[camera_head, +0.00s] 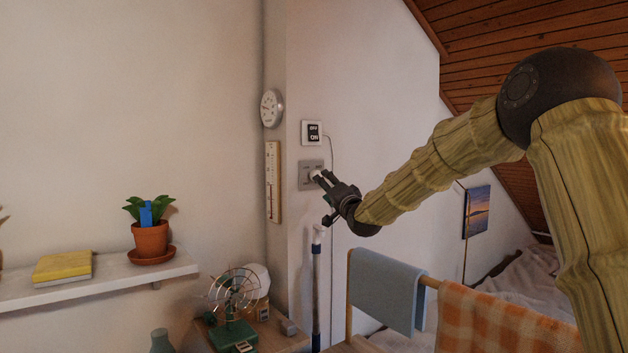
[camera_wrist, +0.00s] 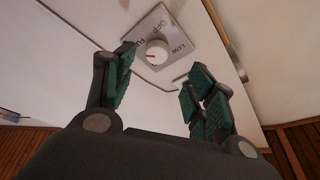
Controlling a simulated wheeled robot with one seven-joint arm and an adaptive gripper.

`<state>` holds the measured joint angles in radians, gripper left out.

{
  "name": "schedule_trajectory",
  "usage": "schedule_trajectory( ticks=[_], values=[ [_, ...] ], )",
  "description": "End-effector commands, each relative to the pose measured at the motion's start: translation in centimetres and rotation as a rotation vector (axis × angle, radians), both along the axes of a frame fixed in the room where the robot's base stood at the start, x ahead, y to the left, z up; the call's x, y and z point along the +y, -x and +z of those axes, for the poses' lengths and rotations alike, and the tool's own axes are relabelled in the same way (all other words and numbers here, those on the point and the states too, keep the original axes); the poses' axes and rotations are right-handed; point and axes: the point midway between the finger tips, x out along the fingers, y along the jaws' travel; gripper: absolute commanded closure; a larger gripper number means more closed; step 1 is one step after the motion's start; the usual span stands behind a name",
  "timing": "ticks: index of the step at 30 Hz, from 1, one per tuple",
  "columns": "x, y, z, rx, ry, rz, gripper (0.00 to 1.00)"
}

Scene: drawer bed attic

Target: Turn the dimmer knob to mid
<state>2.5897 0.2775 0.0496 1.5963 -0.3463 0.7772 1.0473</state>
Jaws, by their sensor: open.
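The dimmer knob (camera_wrist: 157,52) is a round white dial with a red mark on a grey plate (camera_wrist: 186,36). In the wrist view the plate carries lettering including "OFF", "LOW" and a partly hidden word starting "FU". The red mark points left in that view, towards the "FU" lettering. In the head view the plate (camera_head: 305,180) is on the wall, with the knob partly behind my fingertips. My gripper (camera_head: 322,179) is open and in front of the plate. In the wrist view my green-padded fingers (camera_wrist: 160,80) are spread to either side below the knob; I see no contact.
An OFF/ON switch (camera_head: 312,133) is above the plate. A round gauge (camera_head: 271,108) and a thermometer (camera_head: 273,182) hang to the left. A pole (camera_head: 317,280) stands below. A fan (camera_head: 234,295) and a towel rack with a blue towel (camera_head: 388,288) are lower down.

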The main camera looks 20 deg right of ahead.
Motion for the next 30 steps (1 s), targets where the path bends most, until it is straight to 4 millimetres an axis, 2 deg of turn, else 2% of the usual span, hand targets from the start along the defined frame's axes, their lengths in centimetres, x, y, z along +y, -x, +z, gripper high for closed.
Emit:
schedule_trajectory(
  ticks=[9,15,21,30],
  values=[
    [0.1,-4.7,1.2,-0.001,0.002,-0.004,0.45],
    [0.4,-7.0,1.6,0.0,0.001,-0.003,0.45],
    [0.7,-8.2,1.8,0.0,0.002,0.0,0.45],
    [0.8,-8.3,1.8,0.0,0.001,0.001,0.45]
  ],
)
